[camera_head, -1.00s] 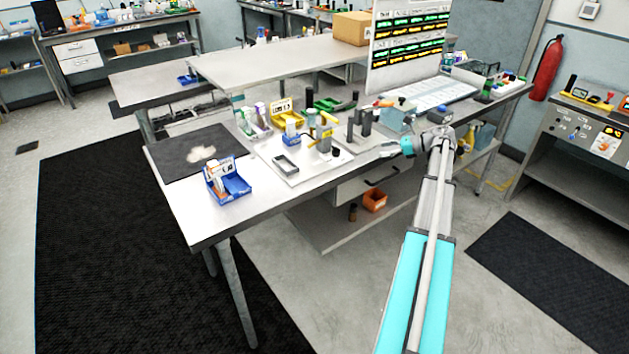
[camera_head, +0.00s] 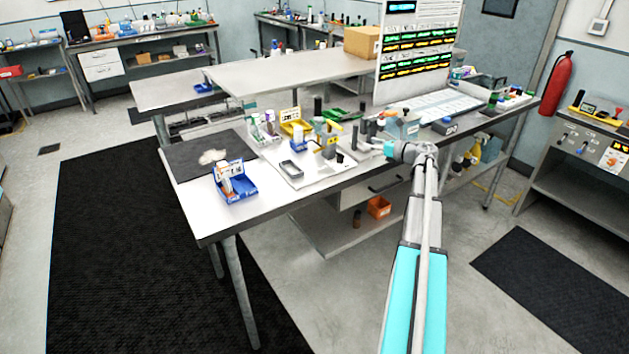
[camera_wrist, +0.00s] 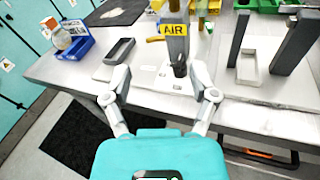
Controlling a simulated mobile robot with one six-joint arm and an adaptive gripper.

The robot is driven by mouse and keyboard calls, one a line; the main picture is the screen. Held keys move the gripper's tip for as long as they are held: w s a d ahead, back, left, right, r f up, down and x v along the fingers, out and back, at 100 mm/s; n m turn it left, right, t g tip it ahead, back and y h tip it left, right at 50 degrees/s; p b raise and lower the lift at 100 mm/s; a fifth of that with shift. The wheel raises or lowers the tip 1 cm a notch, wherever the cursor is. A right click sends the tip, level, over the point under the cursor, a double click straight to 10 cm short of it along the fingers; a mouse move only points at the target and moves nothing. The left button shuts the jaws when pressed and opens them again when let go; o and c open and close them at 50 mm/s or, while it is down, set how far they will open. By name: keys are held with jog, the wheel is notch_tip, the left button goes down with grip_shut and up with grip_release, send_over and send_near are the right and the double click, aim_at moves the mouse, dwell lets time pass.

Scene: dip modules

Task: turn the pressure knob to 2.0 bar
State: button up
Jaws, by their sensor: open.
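A grey block with a yellow AIR label (camera_wrist: 173,29) stands on a pale plate at the front of the bench. It shows small in the head view (camera_head: 332,141). A dark round knob (camera_wrist: 180,67) sticks out from its lower front towards me. No pressure scale or reading is legible. My gripper (camera_wrist: 160,73) is open, its two fingers spread wide either side of the knob in the wrist view. The knob lies closer to the right finger. No contact shows. In the head view my gripper (camera_head: 371,147) is just right of the block, over the bench's front edge.
A grey frame-like tray (camera_wrist: 115,52) lies left of the block, with a blue bin (camera_wrist: 72,42) beyond it. Tall dark posts (camera_wrist: 296,43) stand close on the right. A drawer handle (camera_wrist: 262,157) is below the bench edge.

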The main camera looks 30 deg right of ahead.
jog(key=w+a+r+m+t+h, duration=0.5)
jog(key=m+h, duration=0.5)
jog(key=m, duration=0.5)
jog(key=s+a+f+m+g+h, duration=0.2)
jog(key=a+f+m+g, duration=0.3)
jog(key=a+m, duration=0.3)
jog(key=s+a+f+m+g+h, duration=0.2)
jog(key=a+f+m+g, duration=0.3)
jog(key=a+m, duration=0.3)
jog(key=shift+s+a+f+m+g+p, duration=0.4)
jog(key=shift+f+m, duration=0.5)
jog(key=shift+m, duration=0.6)
jog(key=shift+c, duration=0.2)
